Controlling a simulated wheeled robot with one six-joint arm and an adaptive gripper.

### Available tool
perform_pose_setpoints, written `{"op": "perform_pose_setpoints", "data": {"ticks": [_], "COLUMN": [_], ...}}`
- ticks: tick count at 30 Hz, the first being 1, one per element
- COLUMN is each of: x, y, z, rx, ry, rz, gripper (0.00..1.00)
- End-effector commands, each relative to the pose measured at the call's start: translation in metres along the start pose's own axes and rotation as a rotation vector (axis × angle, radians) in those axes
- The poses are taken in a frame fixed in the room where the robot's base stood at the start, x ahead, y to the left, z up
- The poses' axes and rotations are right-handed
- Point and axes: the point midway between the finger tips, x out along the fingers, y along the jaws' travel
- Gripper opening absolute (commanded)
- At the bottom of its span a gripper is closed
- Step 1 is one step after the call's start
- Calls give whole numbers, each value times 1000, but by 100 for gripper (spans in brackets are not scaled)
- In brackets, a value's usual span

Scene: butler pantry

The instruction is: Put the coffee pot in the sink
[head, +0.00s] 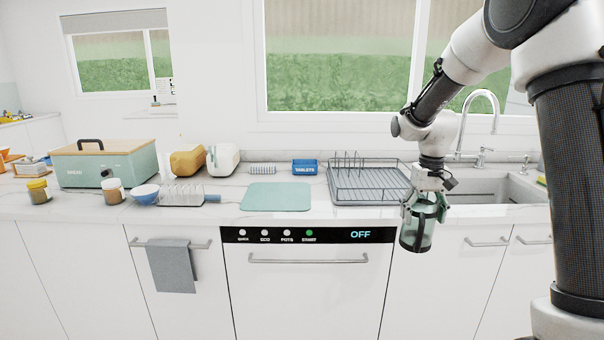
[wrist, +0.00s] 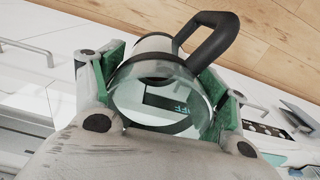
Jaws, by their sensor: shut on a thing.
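The coffee pot (head: 416,234) is a clear greenish glass vessel with dark bands and a black handle. My gripper (head: 424,204) is shut on it from above and holds it in the air in front of the counter's front edge, right of the dishwasher. In the wrist view the pot (wrist: 155,98) sits between the green finger pads of my gripper (wrist: 165,90), its black handle towards the top. The sink (head: 487,187) is set in the counter at the right, behind and right of the pot. My arm hides part of it.
A curved faucet (head: 478,115) stands behind the sink. A dark wire dish rack (head: 368,187) is on the counter left of my gripper. A green mat (head: 276,197) lies further left, bare. The dishwasher (head: 308,285) and white cabinets are below the counter.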

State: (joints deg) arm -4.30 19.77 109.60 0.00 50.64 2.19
Motion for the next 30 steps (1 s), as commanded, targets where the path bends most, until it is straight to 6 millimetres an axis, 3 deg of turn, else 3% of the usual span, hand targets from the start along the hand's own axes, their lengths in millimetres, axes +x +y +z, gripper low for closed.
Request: {"op": "perform_pose_setpoints", "data": {"ticks": [1,6,12,16,30], "x": [27,99,145,154,154], "y": [-6,-20,-29,-32,-32], "z": [-2,4,21,25,24], "rx": [37,71,47,40,37], "ry": [-10,-8,-2,0,1], "rz": [1,1,0,0,0], "gripper": [27,27,27,27,27]}}
